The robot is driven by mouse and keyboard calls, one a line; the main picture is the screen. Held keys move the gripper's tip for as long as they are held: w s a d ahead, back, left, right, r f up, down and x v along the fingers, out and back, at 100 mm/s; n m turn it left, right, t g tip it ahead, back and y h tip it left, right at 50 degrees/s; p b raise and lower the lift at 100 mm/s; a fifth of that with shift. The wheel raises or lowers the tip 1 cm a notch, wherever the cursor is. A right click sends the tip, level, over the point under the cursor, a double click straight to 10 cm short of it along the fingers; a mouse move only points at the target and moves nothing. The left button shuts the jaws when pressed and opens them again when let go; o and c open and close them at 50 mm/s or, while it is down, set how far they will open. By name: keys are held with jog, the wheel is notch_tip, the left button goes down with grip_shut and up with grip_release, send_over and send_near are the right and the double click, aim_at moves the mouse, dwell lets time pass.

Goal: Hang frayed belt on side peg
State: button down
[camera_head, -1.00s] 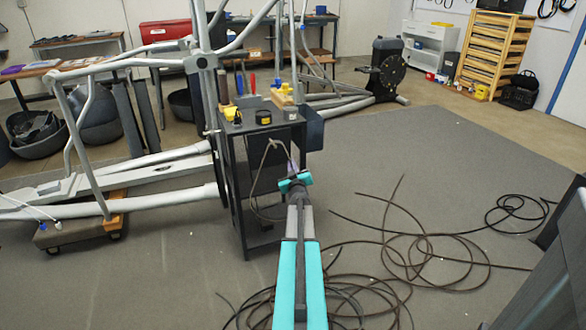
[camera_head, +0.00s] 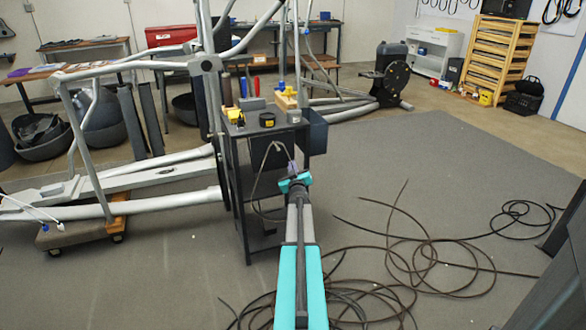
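A thin grey-brown belt loop (camera_head: 252,180) hangs in front of the black tool cart (camera_head: 242,215), its upper bend near the cart's top shelf and its lower part below my gripper's height. My gripper (camera_head: 294,181), with teal fingers, is at the loop's right side, close to the cart's right front. The loop seems to run to the fingers, but the fingertips are too small to tell if they are shut on it. A small purple piece shows just above the fingers. I cannot make out a side peg on the cart.
Dark cables (camera_head: 400,265) lie coiled on the grey mat right of my arm. A grey elliptical frame (camera_head: 110,210) stands left of the cart. Tools and a yellow item (camera_head: 234,116) sit on the cart top. The mat at right behind the cables is clear.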

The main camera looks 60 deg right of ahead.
jog(key=shift+w+d+f+b, duration=0.2)
jog(key=shift+f+b, duration=0.1)
jog(key=shift+f, duration=0.1)
dwell(0.6)
jog(key=c, duration=1.9)
grip_release()
jog(key=shift+s+a, duration=0.1)
jog(key=shift+a, duration=0.05)
jog(key=shift+v, duration=6.8)
jog(key=shift+p, duration=0.3)
